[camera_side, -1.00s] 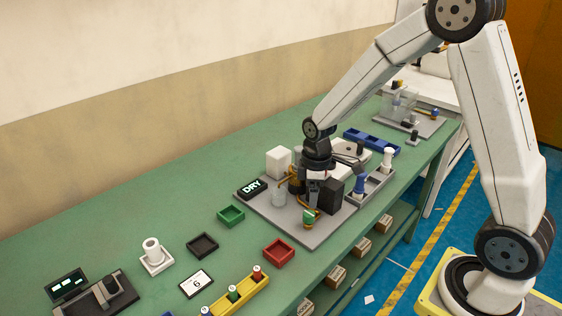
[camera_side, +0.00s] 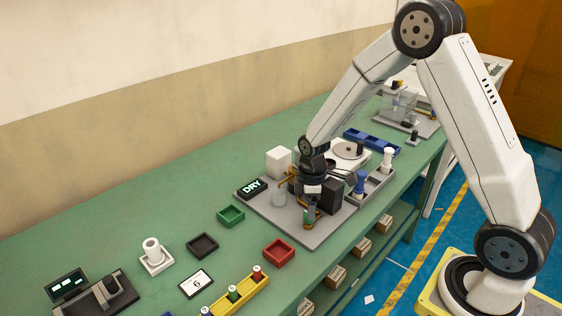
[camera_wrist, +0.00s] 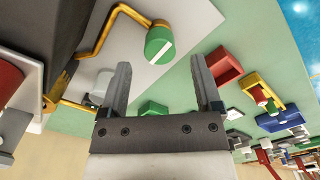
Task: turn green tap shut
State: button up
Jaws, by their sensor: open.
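The green tap (camera_wrist: 160,45) is a round green knob with a white stripe, on a brass pipe (camera_wrist: 95,45) in the wrist view. In the side view the green tap (camera_side: 307,217) is at the front of the grey base plate (camera_side: 290,236), partly hidden by my gripper (camera_side: 311,205). In the wrist view my gripper (camera_wrist: 161,66) is open and empty. The knob appears just beyond the fingertips, between their two lines. I cannot tell whether a finger touches it.
A black block (camera_side: 331,196) stands close to the right of my gripper. A clear beaker (camera_side: 278,197) and a DRY display (camera_side: 252,188) are to the left. Red (camera_side: 278,252) and green (camera_side: 231,216) trays lie on the bench, with free bench between them.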

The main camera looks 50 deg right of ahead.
jog(key=shift+f, duration=1.6)
grip_shut()
